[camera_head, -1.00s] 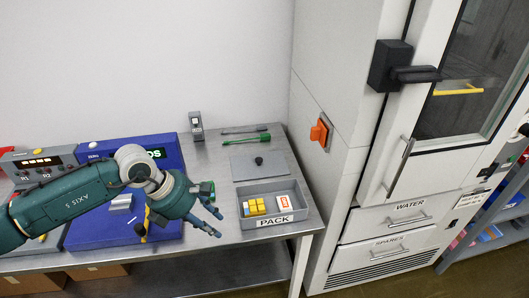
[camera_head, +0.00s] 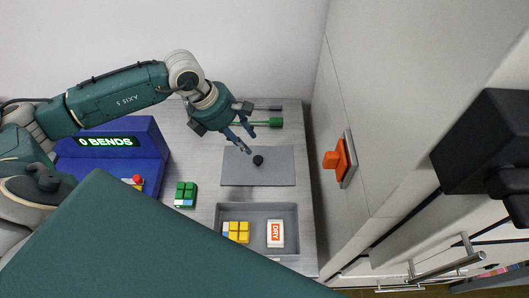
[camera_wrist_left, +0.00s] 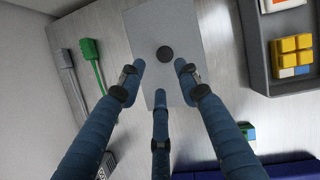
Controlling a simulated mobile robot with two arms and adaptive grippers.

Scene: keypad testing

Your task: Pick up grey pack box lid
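The grey pack box lid (camera_head: 282,168) lies flat on the metal table behind the box. It has a small black round knob (camera_head: 258,160) near its middle. My left gripper (camera_head: 247,134) is by the lid's back left edge, its blue fingers reaching toward the knob. In the left wrist view the lid (camera_wrist_left: 196,28) and knob (camera_wrist_left: 165,53) show beyond the spread fingertips (camera_wrist_left: 160,76). The fingers are open, with nothing between them, and appear apart from the knob. The open grey pack box (camera_head: 291,214) holds a yellow keypad block and a "DRY" packet.
A green-handled tool (camera_head: 275,122) and a grey tool (camera_head: 268,107) lie behind the lid. A green keypad block (camera_head: 186,190) stands left of the box. A blue machine (camera_head: 150,140) reads "0 BENDS". A cabinet wall with an orange switch (camera_head: 334,160) rises at the right.

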